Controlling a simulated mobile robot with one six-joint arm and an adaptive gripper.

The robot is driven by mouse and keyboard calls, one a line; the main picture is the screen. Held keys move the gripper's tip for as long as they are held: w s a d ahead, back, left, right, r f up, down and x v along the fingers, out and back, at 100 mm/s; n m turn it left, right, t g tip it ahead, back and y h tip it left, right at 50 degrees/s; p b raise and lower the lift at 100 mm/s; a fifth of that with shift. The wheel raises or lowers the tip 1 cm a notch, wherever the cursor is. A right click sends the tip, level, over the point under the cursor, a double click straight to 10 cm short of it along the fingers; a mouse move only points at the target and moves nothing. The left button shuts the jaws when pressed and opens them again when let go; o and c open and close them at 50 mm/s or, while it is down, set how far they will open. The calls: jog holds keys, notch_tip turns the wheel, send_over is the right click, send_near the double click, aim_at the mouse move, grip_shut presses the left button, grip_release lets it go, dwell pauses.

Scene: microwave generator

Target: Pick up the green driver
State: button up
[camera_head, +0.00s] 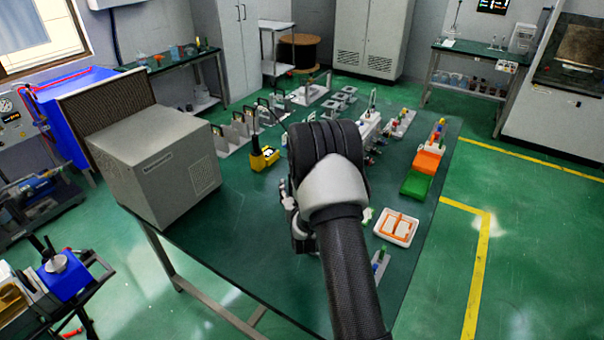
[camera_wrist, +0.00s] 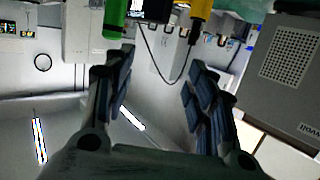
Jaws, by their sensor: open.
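My gripper (camera_wrist: 158,78) is open, with its two dark padded fingers apart and nothing between them. In the head view it is mostly hidden by my dark arm above the green table. A green cylindrical thing (camera_wrist: 114,18), perhaps the green driver's handle, is cut off by the top edge of the wrist view, beyond the left finger's tip and apart from it. In the head view, a small green piece (camera_head: 383,254) shows at a holder right of my arm. I cannot tell which green piece is the driver.
A grey box (camera_head: 157,165) stands on the table's left, also large at right in the wrist view (camera_wrist: 285,75). A yellow device (camera_head: 264,158) stands near the racks. Orange (camera_head: 427,162) and green (camera_head: 417,185) bins and an orange-white tray (camera_head: 397,227) lie right.

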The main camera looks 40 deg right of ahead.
jog(key=s+d+f+m+t+h, duration=0.1)
jog(key=s+d+f+h, duration=0.25)
jog(key=s+f, duration=0.35)
jog(key=shift+y, duration=0.45)
jog(key=shift+f+b+x, duration=0.1)
jog(key=shift+b+x, duration=0.95)
jog(key=shift+x, duration=3.5)
jog(key=shift+f+b+x, duration=0.15)
jog(key=shift+b+x, duration=0.9)
jog(key=shift+x, duration=3.5)
jog(key=shift+c, duration=0.5)
jog(key=c, duration=1)
jog(key=shift+r, duration=0.15)
grip_shut()
